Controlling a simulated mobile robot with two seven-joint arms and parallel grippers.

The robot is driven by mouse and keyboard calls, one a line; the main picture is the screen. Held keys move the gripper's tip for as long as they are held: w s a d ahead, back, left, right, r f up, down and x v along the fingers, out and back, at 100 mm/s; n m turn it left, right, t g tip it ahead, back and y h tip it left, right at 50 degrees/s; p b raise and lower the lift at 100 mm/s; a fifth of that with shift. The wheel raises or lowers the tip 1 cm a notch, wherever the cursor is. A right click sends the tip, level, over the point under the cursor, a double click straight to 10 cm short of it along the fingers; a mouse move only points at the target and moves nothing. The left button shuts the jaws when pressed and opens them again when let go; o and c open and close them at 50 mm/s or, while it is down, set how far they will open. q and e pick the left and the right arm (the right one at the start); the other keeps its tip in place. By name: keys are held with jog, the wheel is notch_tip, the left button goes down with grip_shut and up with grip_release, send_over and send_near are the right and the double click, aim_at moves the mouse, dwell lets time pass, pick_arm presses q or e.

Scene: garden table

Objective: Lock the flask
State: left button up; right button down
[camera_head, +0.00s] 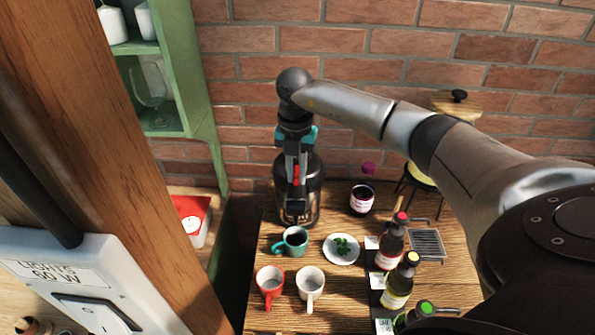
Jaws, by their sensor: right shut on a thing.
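The flask (313,193) is a tall dark cylinder standing upright near the back left of the wooden table, close to the brick wall. My right gripper (297,182) comes down from above in front of it and is shut on it near its upper part. A small red part (296,170) shows between the gripper's fingers; I cannot tell what it is. The gripper hides the top and much of the front of the flask, so its lock is not clear to see. My left gripper is not in view.
On the wooden table (335,283) are a teal cup (293,241), a red mug (269,286), a white mug (310,288), a plate with leaves (329,250), a jar (362,203) and several bottles (398,284). A wooden post (110,140) and switch box (85,280) stand at left.

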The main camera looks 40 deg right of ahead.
aim_at(295, 177)
jog(key=shift+r, duration=0.1)
dwell(0.3)
jog(key=c, duration=0.8)
grip_release()
notch_tip(295, 177, up, 15)
jog(key=b, duration=0.2)
jog(key=shift+a, duration=0.1)
